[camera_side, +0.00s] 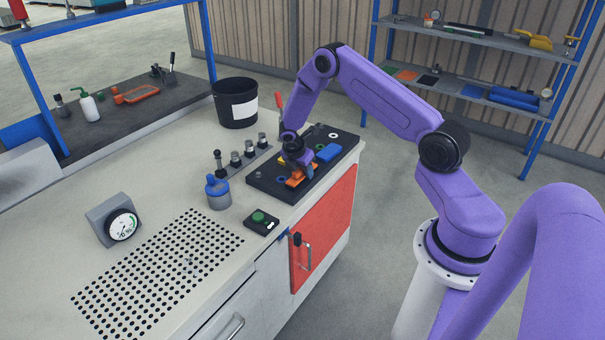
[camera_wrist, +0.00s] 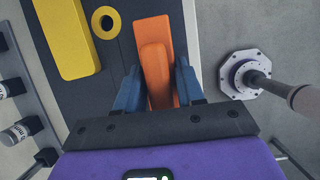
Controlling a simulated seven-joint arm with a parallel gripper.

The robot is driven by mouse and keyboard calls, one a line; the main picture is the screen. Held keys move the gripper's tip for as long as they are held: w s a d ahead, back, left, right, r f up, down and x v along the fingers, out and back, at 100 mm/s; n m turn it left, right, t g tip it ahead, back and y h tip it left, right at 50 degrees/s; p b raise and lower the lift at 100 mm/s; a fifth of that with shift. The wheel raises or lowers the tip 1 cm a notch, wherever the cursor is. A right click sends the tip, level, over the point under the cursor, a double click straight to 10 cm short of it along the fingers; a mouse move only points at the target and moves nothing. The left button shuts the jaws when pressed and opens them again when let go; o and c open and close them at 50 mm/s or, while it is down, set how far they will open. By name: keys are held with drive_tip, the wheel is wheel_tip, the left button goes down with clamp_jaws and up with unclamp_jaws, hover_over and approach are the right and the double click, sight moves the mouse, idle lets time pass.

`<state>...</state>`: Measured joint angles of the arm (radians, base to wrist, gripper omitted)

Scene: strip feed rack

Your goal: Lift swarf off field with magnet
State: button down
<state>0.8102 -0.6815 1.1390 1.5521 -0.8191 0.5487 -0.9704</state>
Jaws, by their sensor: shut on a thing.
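My gripper (camera_side: 297,163) is low over the black board (camera_side: 270,185) at the bench's right edge. In the wrist view its two blue fingers (camera_wrist: 158,80) are closed on the sides of an orange block (camera_wrist: 155,62). A wider orange part (camera_wrist: 153,30) shows behind the block; I cannot tell if they are one piece. The orange shows under the gripper in the side view (camera_side: 295,181). I cannot tell whether it is the magnet. The perforated field (camera_side: 150,270) lies at the bench front, with a small greyish speck (camera_side: 187,264) that may be swarf.
The board also carries a blue block (camera_side: 328,152), a yellow block (camera_wrist: 62,38) and a yellow ring (camera_wrist: 105,22). A blue bottle (camera_side: 217,192), a green-button box (camera_side: 261,221), a dial gauge (camera_side: 121,224) and a black bin (camera_side: 236,103) stand on the bench.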

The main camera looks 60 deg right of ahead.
drive_tip(key=shift+s, duration=0.1)
wheel_tip(320, 180, up, 4)
drive_tip(key=shift+a+f, duration=0.1)
drive_tip(key=s+a+r, duration=0.2)
drive_tip(key=s+r, duration=0.2)
drive_tip(key=s, duration=0.2)
drive_tip(key=s+a+r, duration=0.3)
drive_tip(key=s+r, duration=0.2)
drive_tip(key=s, duration=0.1)
drive_tip(key=shift+s+a+r, duration=0.15)
drive_tip(key=shift+s+a, duration=0.15)
drive_tip(key=shift+s, duration=0.05)
drive_tip(key=c, duration=1.2)
unclamp_jaws()
drive_tip(key=c, duration=0.4)
